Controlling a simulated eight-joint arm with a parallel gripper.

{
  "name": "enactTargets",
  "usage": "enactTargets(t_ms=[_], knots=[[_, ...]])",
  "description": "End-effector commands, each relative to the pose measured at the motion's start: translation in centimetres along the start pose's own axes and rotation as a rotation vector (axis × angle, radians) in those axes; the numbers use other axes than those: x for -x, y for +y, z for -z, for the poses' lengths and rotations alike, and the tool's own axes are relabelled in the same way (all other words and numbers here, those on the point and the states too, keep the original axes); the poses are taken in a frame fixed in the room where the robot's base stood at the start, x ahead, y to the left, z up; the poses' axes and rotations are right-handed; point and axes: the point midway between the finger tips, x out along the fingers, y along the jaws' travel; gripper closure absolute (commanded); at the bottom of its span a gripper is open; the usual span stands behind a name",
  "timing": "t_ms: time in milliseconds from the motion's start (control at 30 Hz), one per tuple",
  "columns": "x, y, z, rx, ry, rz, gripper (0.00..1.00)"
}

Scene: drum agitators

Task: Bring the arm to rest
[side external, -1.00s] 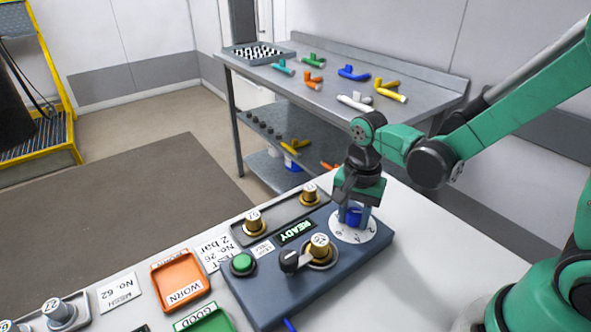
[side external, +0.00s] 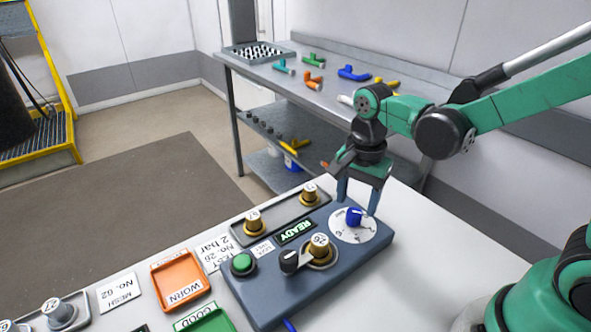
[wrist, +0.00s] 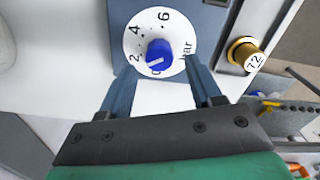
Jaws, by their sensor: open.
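My gripper (side external: 357,206) is open and empty above the right end of the grey control box (side external: 262,288). Its two blue fingers point down, one on each side of the blue knob (side external: 354,217), with clear space around it. The knob sits on a white round dial (side external: 368,235) with numbers. In the wrist view the gripper (wrist: 161,74) shows its fingers apart, with the knob (wrist: 158,54) beyond them. The dial (wrist: 135,38) reads 2, 4, 6 and part of "bar"; one digit is partly hidden by the knob.
The box also carries a green button (side external: 242,263), a black lever (side external: 290,261) and a lit READY sign (side external: 297,231). Brass plugs (side external: 254,222) stand on a tray behind. An orange WORN tray (side external: 178,281) lies left. A metal bench (side external: 325,85) with coloured fittings stands behind.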

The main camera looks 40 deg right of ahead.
Motion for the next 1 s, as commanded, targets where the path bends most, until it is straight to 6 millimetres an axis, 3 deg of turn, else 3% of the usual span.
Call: enactTargets(t_ms=[200, 633, 767, 1000], knots=[[1.8, 0.0, -0.1, 0.002, -0.002, -0.001, 0.42], [2.4, 0.2, -0.1, 0.062, 0.007, 0.028, 0.42], [3.7, 0.7, -0.1, 0.284, 0.059, 0.129, 0.42], [6.0, 1.9, -0.2, 0.855, 0.303, 0.332, 0.42]])
